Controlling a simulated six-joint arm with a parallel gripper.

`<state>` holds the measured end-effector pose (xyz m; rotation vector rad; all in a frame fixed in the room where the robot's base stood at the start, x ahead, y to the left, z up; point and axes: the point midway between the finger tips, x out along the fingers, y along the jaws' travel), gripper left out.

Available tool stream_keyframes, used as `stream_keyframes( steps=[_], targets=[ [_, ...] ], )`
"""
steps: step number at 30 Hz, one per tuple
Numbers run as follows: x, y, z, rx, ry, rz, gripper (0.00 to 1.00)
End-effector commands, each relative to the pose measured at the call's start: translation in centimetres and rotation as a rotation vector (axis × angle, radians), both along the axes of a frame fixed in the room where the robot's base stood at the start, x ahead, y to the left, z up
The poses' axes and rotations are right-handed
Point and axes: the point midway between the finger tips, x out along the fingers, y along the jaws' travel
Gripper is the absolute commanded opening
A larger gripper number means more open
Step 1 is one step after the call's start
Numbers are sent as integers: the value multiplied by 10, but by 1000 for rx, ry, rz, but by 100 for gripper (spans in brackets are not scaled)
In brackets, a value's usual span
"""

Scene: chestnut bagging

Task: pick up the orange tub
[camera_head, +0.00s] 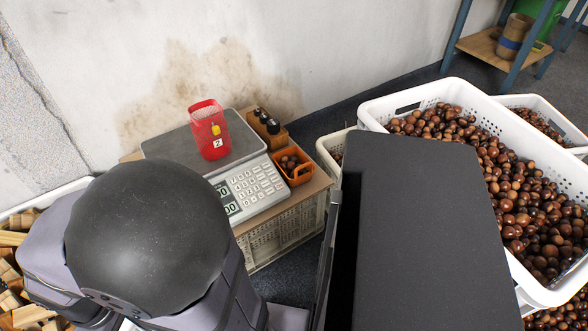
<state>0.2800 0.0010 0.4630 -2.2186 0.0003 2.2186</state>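The orange tub (301,179) is a small open container with several brown chestnuts inside. It stands on the wooden board (312,189), just right of the scale's keypad and in front of a small wooden holder. Its open top and front wall are visible, and nothing touches it from above. My arm's dark round joint and pale links fill the lower left. My gripper's fingers do not show in this view.
A grey scale (176,148) carries a red mesh bag (203,118) with a tag. A wooden holder (279,138) with dark-topped bottles stands behind the tub. White crates (369,112) of chestnuts are at right. Wood pieces (30,316) lie at lower left.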

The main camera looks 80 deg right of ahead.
Motion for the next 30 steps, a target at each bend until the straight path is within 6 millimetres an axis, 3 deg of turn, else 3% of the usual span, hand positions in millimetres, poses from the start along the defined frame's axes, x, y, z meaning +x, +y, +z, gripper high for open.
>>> stream_keyframes(
  steps=[10,14,20,30],
  targets=[
    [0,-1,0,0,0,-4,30],
    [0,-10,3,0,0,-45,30],
    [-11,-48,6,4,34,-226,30],
    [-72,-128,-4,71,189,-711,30]
  ],
)
